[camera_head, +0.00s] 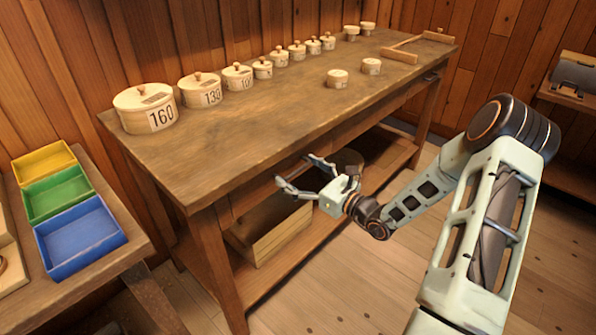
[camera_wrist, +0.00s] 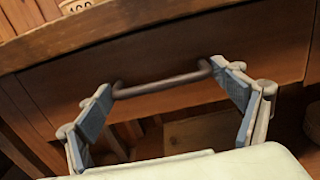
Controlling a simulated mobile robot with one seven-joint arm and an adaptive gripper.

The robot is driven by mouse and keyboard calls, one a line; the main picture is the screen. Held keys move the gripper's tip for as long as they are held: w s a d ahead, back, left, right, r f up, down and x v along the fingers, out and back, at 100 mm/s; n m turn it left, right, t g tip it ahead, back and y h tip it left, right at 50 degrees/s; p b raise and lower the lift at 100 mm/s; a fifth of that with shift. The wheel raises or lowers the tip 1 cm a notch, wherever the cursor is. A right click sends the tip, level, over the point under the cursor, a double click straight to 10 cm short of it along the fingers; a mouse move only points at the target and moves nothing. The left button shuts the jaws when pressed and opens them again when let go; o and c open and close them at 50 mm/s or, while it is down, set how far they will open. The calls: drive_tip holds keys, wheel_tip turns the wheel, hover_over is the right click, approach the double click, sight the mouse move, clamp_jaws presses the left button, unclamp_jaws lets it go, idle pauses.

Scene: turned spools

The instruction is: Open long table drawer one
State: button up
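The long table (camera_head: 250,125) has a wooden drawer front (camera_wrist: 260,45) under its top edge, large in the wrist view. A dark bar handle (camera_wrist: 165,85) runs across this front, and the drawer looks closed. My gripper (camera_head: 294,170) is at the table's near side, below the top. Its two fingers are spread wide and point at the drawer front. In the wrist view my gripper (camera_wrist: 160,78) has one fingertip near each end of the handle, with the bar between them. I cannot tell whether the fingers touch it. The head view does not clearly show the handle.
Lidded round boxes, one marked 160 (camera_head: 147,108), line the tabletop's back. A wooden crate (camera_head: 270,228) sits on the lower shelf below my gripper. Yellow, green and blue bins (camera_head: 80,237) stand on a side bench at left. The floor (camera_head: 340,275) in front is clear.

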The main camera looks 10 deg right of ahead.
drive_tip(key=shift+d, duration=0.1)
drive_tip(key=c, duration=0.8)
drive_tip(key=shift+o, duration=0.2)
drive_tip(key=p+v, duration=0.4)
drive_tip(key=v, duration=2.4)
drive_tip(key=shift+s+d, duration=0.15)
drive_tip(key=shift+r, duration=0.1)
drive_tip(key=o, duration=1.4)
drive_tip(key=v, duration=1.2)
